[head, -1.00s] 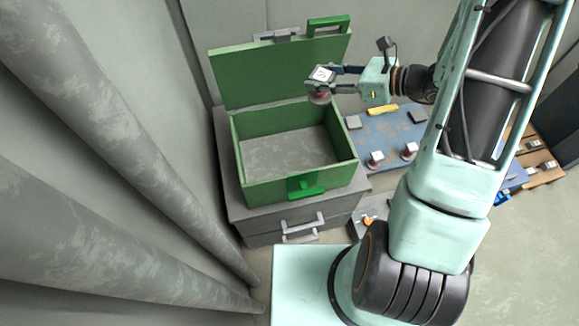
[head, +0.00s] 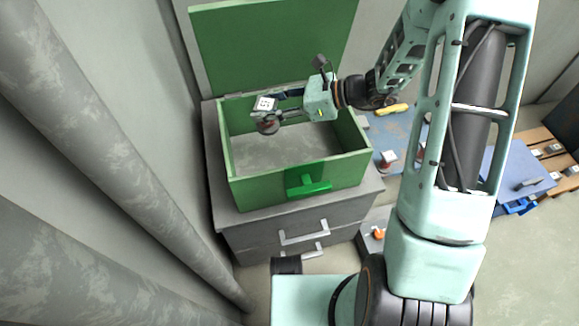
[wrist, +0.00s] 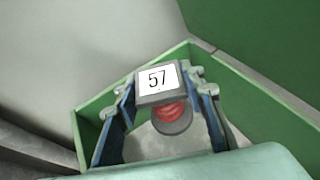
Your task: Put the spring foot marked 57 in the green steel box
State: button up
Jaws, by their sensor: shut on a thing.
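The spring foot marked 57 (wrist: 157,84) has a white-labelled square top, a red spring and a grey round base. It also shows in the head view (head: 265,104). My gripper (head: 277,110) is shut on it, with one finger on each side of its top in the wrist view (wrist: 165,92). The green steel box (head: 262,198) stands open with its lid up at the back. The gripper and the spring foot are over the box opening; how far above its floor I cannot tell. The visible grey floor of the box is bare.
The box stands on a grey drawer cabinet (head: 301,238). To the right are a blue surface (head: 398,128) with more spring feet (head: 388,158), a yellow item (head: 392,109) and a wooden pallet (head: 562,160).

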aim_at(259, 125)
jog(key=shift+n+g, duration=0.3)
jog(key=shift+g, duration=0.1)
jog(key=a+f+b, duration=0.2)
jog(key=f, duration=0.1)
jog(key=shift+s+a+f, duration=0.15)
jog(key=shift+s+f, duration=0.05)
notch_tip(259, 125, down, 10)
jog(key=b, duration=0.3)
jog(key=shift+r+b, duration=0.2)
jog(key=shift+b, duration=0.15)
jog(key=shift+f+b, duration=0.4)
jog(key=shift+f, duration=0.1)
jog(key=shift+s, duration=0.1)
jog(key=o, duration=1.4)
jog(key=shift+s+f, duration=0.1)
jog(key=shift+f, duration=0.1)
